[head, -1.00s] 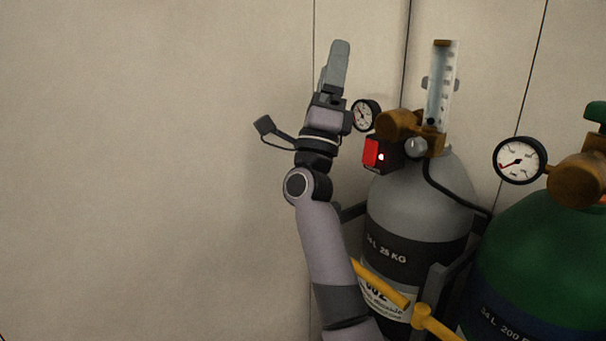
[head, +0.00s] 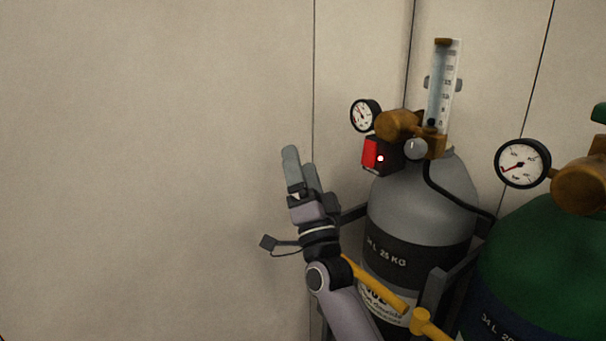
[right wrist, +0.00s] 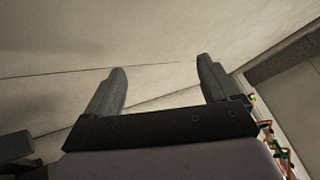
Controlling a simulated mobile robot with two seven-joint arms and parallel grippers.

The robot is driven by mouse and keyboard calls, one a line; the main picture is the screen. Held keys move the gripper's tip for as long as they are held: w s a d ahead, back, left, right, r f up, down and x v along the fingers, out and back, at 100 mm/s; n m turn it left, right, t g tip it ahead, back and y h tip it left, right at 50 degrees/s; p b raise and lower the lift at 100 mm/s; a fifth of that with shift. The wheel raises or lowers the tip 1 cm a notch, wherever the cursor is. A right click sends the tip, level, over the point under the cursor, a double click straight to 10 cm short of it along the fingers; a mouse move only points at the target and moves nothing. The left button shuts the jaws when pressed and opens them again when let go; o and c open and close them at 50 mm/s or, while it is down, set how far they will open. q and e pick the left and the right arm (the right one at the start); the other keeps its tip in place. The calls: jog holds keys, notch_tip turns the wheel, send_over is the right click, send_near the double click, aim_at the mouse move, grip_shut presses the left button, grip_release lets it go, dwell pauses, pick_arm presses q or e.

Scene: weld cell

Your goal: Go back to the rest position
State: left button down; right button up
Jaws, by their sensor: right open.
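My right gripper (head: 300,168) is left of the grey gas cylinder in the head view, raised in front of the bare wall. It is apart from the cylinder's regulator and holds nothing. In the right wrist view its two fingers (right wrist: 163,85) stand wide apart with only wall and panel seams between them. My left gripper is in neither view.
The grey cylinder (head: 420,208) carries a brass regulator (head: 397,124), a gauge (head: 365,115), a red box with a lit spot (head: 373,153) and a flow tube (head: 442,88). A green cylinder (head: 545,255) stands at right. A yellow bar (head: 375,284) crosses in front. The left side is clear wall.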

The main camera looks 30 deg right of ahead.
jog(key=shift+a+f+n, duration=0.15)
jog(key=shift+f+n, duration=0.15)
jog(key=shift+f, duration=0.15)
jog(key=s+a+f+n+g+y, duration=0.25)
jog(key=s+f+n, duration=0.2)
jog(key=f, duration=0.55)
jog(key=s+a+f+n+g+y, duration=0.25)
jog(key=s+f+n+g, duration=0.2)
jog(key=f, duration=0.65)
jog(key=s+a+f+n+g+y, duration=0.25)
jog(key=s+f, duration=0.25)
jog(key=f, duration=0.5)
jog(key=s+f+n+g, duration=0.4)
jog(key=s+f, duration=0.5)
jog(key=s, duration=0.4)
jog(key=shift+a+f+g, duration=0.25)
jog(key=shift+a+g, duration=0.1)
jog(key=shift+g, duration=0.5)
